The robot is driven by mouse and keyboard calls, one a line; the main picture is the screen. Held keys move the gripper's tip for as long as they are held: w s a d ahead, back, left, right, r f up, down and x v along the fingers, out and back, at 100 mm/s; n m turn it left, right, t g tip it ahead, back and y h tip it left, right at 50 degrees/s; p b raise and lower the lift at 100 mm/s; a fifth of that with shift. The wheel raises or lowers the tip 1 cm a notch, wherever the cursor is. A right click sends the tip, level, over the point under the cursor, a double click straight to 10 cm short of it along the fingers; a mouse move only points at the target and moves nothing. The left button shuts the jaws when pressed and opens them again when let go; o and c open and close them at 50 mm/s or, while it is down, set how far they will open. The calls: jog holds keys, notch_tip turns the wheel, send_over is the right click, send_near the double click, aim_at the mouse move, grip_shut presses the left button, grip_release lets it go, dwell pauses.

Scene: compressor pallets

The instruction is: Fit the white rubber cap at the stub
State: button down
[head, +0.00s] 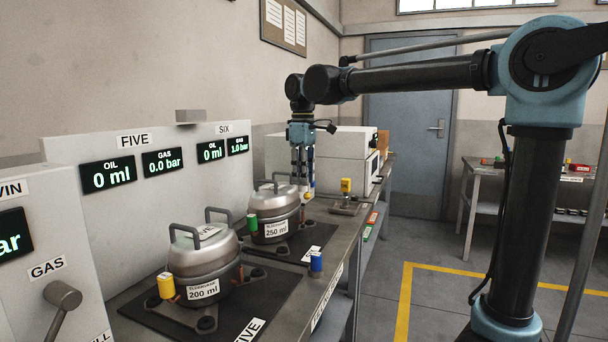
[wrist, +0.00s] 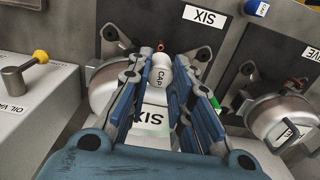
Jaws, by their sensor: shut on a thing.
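My gripper (wrist: 160,85) is shut on the white rubber cap (wrist: 158,77), which bears the word CAP and sits between the fingertips. A small copper stub (wrist: 160,47) shows just beyond the cap in the wrist view; whether they touch I cannot tell. The compressor marked SIX (wrist: 108,88) lies below the fingers and is partly hidden by them. In the head view my gripper (head: 303,185) points down at the right side of this compressor (head: 272,218), labelled 250 ml. The cap is too small there to make out surely.
The compressor marked FIVE (head: 205,268) stands nearer on its black mat, with a yellow cap (head: 166,286) at its side. A green cap (head: 252,223) is beside compressor SIX. A blue cap (head: 316,262) stands near the bench edge. The gauge panel (head: 190,150) rises behind.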

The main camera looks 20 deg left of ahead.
aim_at(303, 190)
jog(key=shift+f, duration=2.5)
jog(key=shift+f, duration=1.5)
jog(key=c, duration=1.4)
grip_release()
jog(key=shift+s, duration=0.1)
jog(key=shift+o, duration=0.2)
notch_tip(303, 190, up, 12)
jog(key=shift+f, duration=0.1)
